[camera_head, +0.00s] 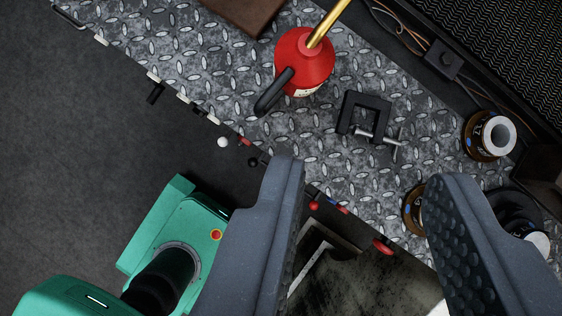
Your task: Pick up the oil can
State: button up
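The oil can (303,62) is red with a brass spout and a black handle. It stands on the diamond-plate surface (200,50) at the top centre of the view, and the top of its spout is cut off by the frame. My gripper (362,175) is open, with its two grey fingers wide apart in the lower part of the view.
A black clamp (363,116) lies right of the can. Spools (490,135) stand at the right, one partly hidden by the right finger. A brown block (243,14) is at the top. Knobs (222,142) line the plate's front edge. Dark floor (70,160) is clear at left.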

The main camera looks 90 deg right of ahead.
notch_tip(320, 180, down, 12)
jog(key=w+d+n+g+y+b, duration=0.1)
jog(key=d+n+g+y+b, duration=0.1)
jog(key=n+g+y, duration=0.15)
jog(key=n+y+b, duration=0.1)
jog(key=n+y, duration=0.3)
jog(key=n, duration=0.1)
send_near(262, 115)
jog(key=shift+m+g, duration=0.25)
jog(key=x, duration=0.7)
jog(key=shift+w+d+f+b, duration=0.3)
jog(key=shift+f+b, duration=0.05)
jog(key=shift+f, duration=0.05)
jog(key=shift+a+r+x, duration=0.15)
jog(key=shift+x, duration=0.95)
jog(key=shift+a+r+x, duration=0.15)
jog(key=shift+a+x, duration=0.05)
jog(key=shift+x, duration=0.85)
jog(key=shift+a+f, duration=0.35)
grip_shut()
